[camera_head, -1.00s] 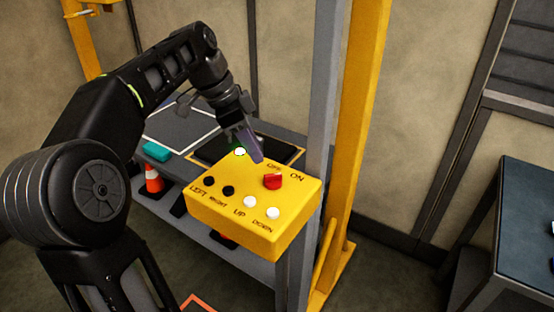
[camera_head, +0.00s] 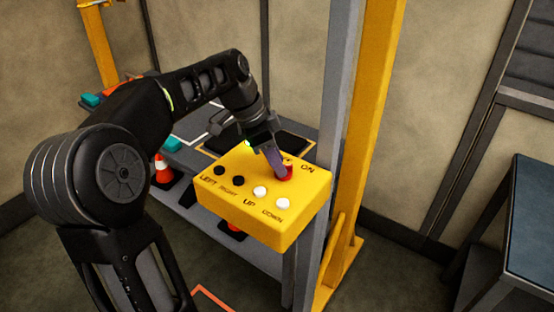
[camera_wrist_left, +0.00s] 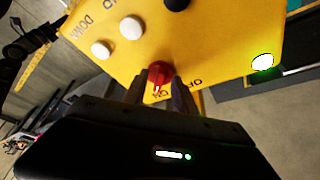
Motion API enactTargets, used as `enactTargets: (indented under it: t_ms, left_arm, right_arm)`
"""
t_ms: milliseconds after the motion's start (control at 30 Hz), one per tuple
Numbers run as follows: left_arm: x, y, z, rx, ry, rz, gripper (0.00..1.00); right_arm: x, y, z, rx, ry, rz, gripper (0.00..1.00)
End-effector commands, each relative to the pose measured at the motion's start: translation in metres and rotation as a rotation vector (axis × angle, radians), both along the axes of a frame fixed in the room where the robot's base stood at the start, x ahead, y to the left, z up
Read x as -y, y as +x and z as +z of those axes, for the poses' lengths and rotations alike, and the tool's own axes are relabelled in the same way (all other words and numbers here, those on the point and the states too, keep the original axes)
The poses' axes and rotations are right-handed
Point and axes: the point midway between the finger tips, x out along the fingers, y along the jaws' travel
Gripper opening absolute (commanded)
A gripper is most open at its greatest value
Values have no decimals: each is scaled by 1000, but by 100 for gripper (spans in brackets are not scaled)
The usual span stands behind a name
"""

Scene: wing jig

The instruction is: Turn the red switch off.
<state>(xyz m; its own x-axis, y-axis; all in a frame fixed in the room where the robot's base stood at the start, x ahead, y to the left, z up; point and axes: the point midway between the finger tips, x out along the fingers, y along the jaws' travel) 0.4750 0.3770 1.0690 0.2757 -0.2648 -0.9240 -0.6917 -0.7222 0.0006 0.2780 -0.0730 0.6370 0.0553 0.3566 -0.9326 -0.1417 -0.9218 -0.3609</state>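The red switch (camera_head: 288,174) is a round knob on top of the yellow control box (camera_head: 265,225), beside the OFF and ON labels. In the left wrist view the red switch (camera_wrist_left: 160,73) shows a pale mark on the side toward the lettering that seems to read ON. My left gripper (camera_head: 279,165) is over the box at the switch and partly hides it and the OFF label. In the left wrist view its two fingers (camera_wrist_left: 159,88) are apart, with the switch between or just beyond their tips; contact cannot be told. My right gripper is out of view.
Black buttons (camera_head: 229,176) and white buttons (camera_head: 271,197) sit on the box close to the switch. A lit lamp (camera_wrist_left: 262,62) is on the box. A grey post (camera_head: 340,110) and a yellow post (camera_head: 378,120) stand just right of the box. A dark table (camera_head: 520,215) is at right.

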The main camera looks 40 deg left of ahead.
Motion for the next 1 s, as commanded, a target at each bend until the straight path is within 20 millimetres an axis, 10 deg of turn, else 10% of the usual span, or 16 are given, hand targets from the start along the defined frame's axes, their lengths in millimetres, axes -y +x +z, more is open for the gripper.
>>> enactTargets:
  t_ms: [267, 633, 1000]
  left_arm:
    - [0, 0, -1, 0, 0, 0, 31]
    - [0, 0, -1, 1, 1, 0, 1]
    - [0, 0, -1, 1, 1, 0, 0]
  right_arm:
    - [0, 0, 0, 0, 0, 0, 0]
    - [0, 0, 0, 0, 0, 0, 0]
    - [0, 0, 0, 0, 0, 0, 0]
